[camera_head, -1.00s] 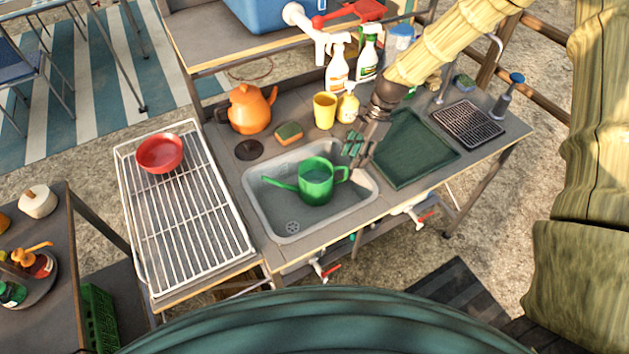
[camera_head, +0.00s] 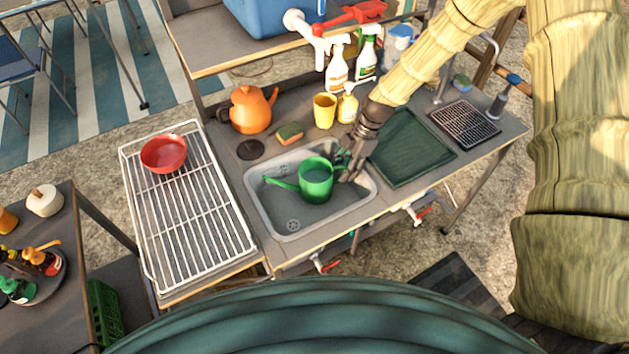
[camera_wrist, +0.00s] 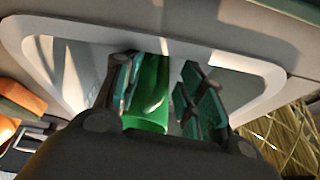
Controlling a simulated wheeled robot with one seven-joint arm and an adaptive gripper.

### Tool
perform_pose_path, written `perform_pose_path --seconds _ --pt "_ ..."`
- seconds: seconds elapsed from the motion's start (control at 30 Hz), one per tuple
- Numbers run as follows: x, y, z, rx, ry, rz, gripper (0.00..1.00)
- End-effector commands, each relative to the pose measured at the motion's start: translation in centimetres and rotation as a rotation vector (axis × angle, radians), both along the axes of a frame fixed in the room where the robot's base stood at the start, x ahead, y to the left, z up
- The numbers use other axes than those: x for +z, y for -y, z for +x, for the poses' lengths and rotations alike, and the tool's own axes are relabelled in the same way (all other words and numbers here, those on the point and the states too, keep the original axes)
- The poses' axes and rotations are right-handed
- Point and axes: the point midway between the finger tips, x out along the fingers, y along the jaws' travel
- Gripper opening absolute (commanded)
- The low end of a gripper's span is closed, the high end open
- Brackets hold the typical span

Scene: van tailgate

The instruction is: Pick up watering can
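A green watering can (camera_head: 315,182) stands in the grey sink basin (camera_head: 270,222), its spout toward the left and its handle side toward the right. My gripper (camera_head: 345,163) is at the can's right side, low over the basin. In the wrist view the two fingers of my gripper (camera_wrist: 157,92) are spread apart, with part of the green can (camera_wrist: 148,100) showing between them. A gap shows on the right between can and finger. Whether the left finger touches the can cannot be told. The handle is mostly hidden by my fingers in the head view.
A yellow cup (camera_head: 324,110), a soap bottle (camera_head: 348,104) and spray bottles (camera_head: 337,66) stand behind the basin. A sponge (camera_head: 290,132) and an orange kettle (camera_head: 250,110) are at back left. A dark green tray (camera_head: 411,148) lies right of the basin, a wire rack (camera_head: 190,225) left.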

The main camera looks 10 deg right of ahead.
Motion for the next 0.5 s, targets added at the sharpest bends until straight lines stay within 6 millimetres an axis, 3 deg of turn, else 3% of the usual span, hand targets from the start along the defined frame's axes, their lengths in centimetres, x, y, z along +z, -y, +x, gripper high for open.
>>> perform_pose_path --seconds 0.07,0.27,0.5 --pt "0.00 0.01 0.01 0.000 0.000 0.000 0.38" --pt "0.01 0.02 0.01 0.000 0.000 0.000 0.01" --pt "0.08 -0.01 0.02 0.000 0.000 0.000 0.00"
